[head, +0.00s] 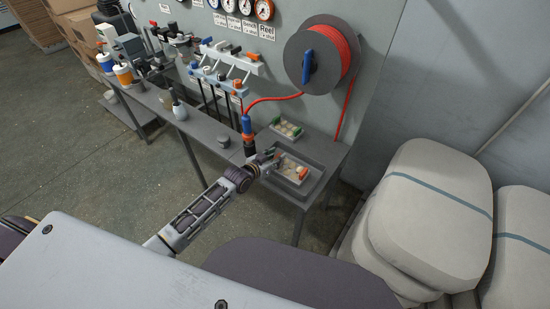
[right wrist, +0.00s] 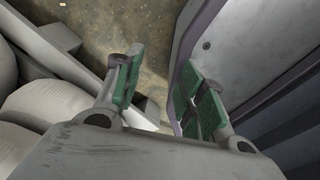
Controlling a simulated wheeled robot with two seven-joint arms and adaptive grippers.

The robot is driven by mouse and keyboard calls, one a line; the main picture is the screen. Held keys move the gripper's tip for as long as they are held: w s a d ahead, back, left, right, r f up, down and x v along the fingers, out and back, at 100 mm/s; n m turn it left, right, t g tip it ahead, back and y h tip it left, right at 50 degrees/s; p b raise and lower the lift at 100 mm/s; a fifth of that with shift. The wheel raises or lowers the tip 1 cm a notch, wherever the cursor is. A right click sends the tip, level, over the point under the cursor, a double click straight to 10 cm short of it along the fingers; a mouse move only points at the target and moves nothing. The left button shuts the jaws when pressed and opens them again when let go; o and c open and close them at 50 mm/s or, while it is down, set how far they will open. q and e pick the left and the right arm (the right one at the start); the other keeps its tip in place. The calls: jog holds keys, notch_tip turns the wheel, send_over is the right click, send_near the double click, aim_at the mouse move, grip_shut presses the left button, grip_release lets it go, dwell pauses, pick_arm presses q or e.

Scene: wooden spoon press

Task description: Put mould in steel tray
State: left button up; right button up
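A pale mould with an orange end (head: 291,170) is at the grey steel tray (head: 313,187) on the side table; from this angle it appears to lie within the tray's rim. My left gripper (head: 268,157) is at the mould's left edge, and its fingers are too small to tell whether they grip it. A second pale mould with green ends (head: 287,129) lies on the table behind the tray. My right gripper (right wrist: 158,88) shows in the right wrist view with its green-padded fingers apart and nothing between them, over the floor.
A narrow bench (head: 190,130) extends left. Stuffed pale sacks (head: 430,210) are piled at the right.

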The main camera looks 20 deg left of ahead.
pick_arm(q)
jog(key=shift+r, duration=0.15)
pick_arm(e)
jog(key=shift+s+d, duration=0.1)
jog(key=shift+s, duration=0.25)
pick_arm(q)
jog(key=shift+s+a+r, duration=0.15)
jog(key=shift+s+a, duration=0.05)
jog(key=shift+s, duration=0.35)
jog(key=shift+v, duration=1.05)
jog(key=shift+s+a+r, duration=0.2)
jog(key=shift+s+r, duration=0.1)
jog(key=shift+s, duration=0.35)
jog(key=shift+p+v, duration=0.3)
jog(key=shift+v, duration=0.8)
jog(key=v, duration=0.5)
pick_arm(e)
jog(key=shift+w+r, duration=0.45)
jog(key=shift+w, duration=0.25)
jog(key=shift+s+a, duration=0.1)
jog(key=shift+a, duration=0.2)
